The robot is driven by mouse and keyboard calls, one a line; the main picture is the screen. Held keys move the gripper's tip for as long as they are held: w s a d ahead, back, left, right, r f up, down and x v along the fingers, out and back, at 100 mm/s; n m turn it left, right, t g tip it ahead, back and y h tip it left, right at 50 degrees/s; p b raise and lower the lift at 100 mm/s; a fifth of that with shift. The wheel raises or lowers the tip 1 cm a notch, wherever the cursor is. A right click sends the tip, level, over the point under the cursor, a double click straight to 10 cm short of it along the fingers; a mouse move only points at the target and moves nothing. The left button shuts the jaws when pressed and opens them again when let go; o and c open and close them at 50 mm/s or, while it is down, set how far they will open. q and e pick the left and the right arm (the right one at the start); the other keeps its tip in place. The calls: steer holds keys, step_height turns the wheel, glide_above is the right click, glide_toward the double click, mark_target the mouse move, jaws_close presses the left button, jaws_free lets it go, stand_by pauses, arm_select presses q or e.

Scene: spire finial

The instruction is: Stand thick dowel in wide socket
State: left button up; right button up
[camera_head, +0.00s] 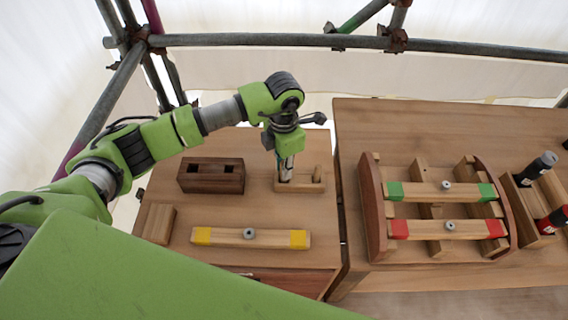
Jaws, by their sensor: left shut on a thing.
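My left gripper (286,171) points down into a small light-wood tray (301,188) at the back of the left table. It is shut on a dowel, taken to be the thick one, which the fingers mostly hide. A thinner upright dowel (317,174) stands in the tray just right of the gripper. A dark wooden block (211,184) with two square sockets in its top stands to the left of the tray, apart from it. Both sockets look empty; which is wider is hard to tell. My right gripper is not in view.
A yellow-ended bar (268,238) lies in front of the tray. A plain wood block (160,224) is at the left edge. On the right table, a rack (376,210) holds green-ended and red-ended bars, beside a holder with dark cylinders (536,170). Scaffold pipes (270,41) cross behind.

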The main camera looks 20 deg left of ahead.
arm_select(q)
steer(key=shift+f, duration=0.35)
steer(key=shift+f, duration=0.15)
steer(key=o, duration=0.8)
steer(key=shift+o, duration=0.2)
step_height(320, 180, up, 11)
steer(key=b, duration=0.4)
steer(key=shift+r, duration=0.7)
